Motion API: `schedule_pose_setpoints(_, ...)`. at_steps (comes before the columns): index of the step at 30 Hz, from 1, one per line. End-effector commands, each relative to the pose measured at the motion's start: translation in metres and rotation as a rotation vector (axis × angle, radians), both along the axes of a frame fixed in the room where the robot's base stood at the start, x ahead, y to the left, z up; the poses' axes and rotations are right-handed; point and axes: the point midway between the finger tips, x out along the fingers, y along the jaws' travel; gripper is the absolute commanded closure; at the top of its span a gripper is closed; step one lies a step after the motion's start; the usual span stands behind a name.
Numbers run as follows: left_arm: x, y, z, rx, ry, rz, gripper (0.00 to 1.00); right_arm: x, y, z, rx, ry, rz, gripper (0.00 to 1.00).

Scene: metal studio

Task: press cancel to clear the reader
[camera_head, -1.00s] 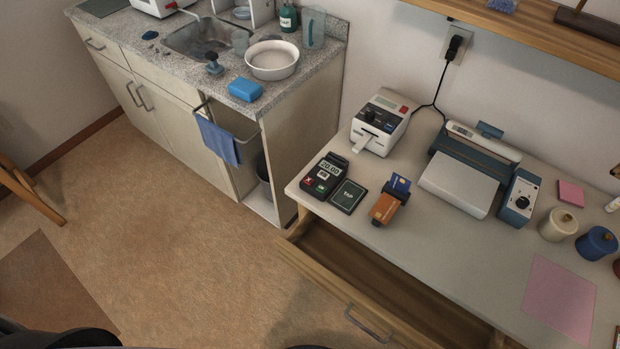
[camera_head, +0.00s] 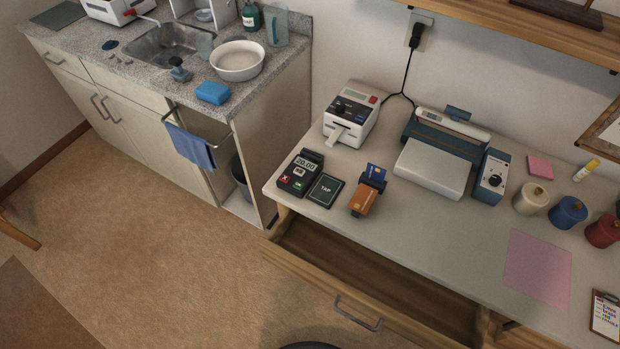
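The card reader (camera_head: 300,172) is a small dark terminal at the left end of the desk. Its lit display (camera_head: 304,162) reads what looks like 20.00. A red key with a white X (camera_head: 284,178) sits at its lower left corner, and a green key is at its lower right. A dark pad marked TAP (camera_head: 326,190) lies just right of the reader. An orange card (camera_head: 363,199) sits in a dark holder with a blue card (camera_head: 375,173) further right. Neither of my grippers shows in the head view.
A white printer (camera_head: 353,114) with a paper slip stands behind the reader. A blue-white machine (camera_head: 434,168) and several lidded jars (camera_head: 567,213) stand to the right. The drawer (camera_head: 385,292) below the desk is open. Left is a sink counter (camera_head: 125,62).

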Motion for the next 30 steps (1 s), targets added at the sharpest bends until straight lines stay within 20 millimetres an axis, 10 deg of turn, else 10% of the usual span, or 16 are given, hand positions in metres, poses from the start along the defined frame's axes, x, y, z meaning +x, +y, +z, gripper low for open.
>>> schedule_pose_setpoints(14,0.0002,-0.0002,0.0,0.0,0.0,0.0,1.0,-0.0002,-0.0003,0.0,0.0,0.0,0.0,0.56)
schedule_pose_setpoints(30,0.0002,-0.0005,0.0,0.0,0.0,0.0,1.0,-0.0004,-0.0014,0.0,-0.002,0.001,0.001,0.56)
